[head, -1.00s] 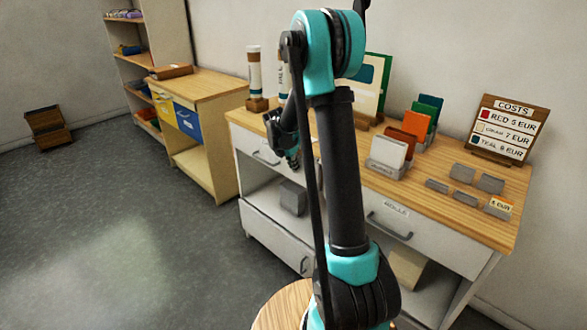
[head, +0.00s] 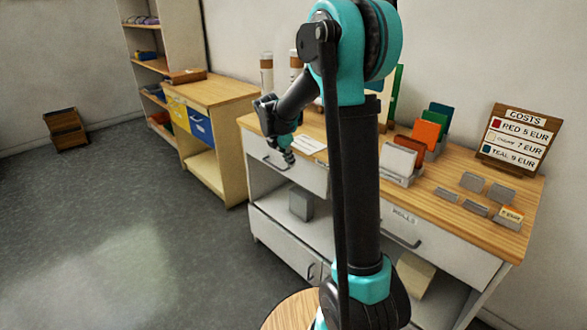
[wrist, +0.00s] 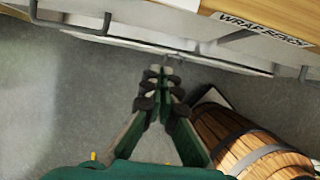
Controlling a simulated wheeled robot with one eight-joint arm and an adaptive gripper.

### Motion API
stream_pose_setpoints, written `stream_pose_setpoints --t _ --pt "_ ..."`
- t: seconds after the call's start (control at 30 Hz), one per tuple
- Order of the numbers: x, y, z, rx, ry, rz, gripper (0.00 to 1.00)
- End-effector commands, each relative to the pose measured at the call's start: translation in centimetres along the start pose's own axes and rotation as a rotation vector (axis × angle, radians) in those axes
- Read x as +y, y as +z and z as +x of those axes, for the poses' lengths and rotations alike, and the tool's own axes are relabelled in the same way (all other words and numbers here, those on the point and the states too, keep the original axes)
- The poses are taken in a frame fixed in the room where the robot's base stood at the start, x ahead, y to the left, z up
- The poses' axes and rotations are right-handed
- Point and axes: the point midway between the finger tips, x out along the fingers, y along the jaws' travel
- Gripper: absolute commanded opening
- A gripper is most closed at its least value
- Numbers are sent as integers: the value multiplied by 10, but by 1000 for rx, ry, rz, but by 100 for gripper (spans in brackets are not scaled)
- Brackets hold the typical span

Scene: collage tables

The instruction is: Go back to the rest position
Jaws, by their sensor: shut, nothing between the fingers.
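My gripper (head: 287,153) hangs in front of the white-fronted wooden table, near its left drawer, in the head view. In the wrist view my gripper (wrist: 160,75) has its fingertips together, with nothing between them. It points toward the table's front edge, above the grey floor. My arm stands upright in the middle of the head view and hides part of the table.
The table (head: 455,206) carries a costs sign (head: 517,138), coloured cards (head: 427,130) and small grey blocks. A lower wooden cabinet (head: 225,91) stands to the left. A wooden barrel (wrist: 245,140) is close on the right in the wrist view. Floor (head: 130,220) at left is clear.

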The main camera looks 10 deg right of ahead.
Motion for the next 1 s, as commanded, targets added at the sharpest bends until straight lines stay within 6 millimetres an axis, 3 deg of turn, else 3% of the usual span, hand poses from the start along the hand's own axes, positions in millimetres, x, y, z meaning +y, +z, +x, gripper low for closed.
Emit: stream_pose_setpoints --t 0.13,0.27,0.47,0.7,0.9,1.0 --pt "-8 -2 -7 5 5 47 0" --pt "-38 -10 -10 30 26 246 0" --pt "-110 -40 -11 112 64 765 0" --pt "-194 -90 -4 240 69 1417 0" --pt "-250 -134 7 354 33 1897 0" --pt "-266 -149 12 396 13 2058 0"
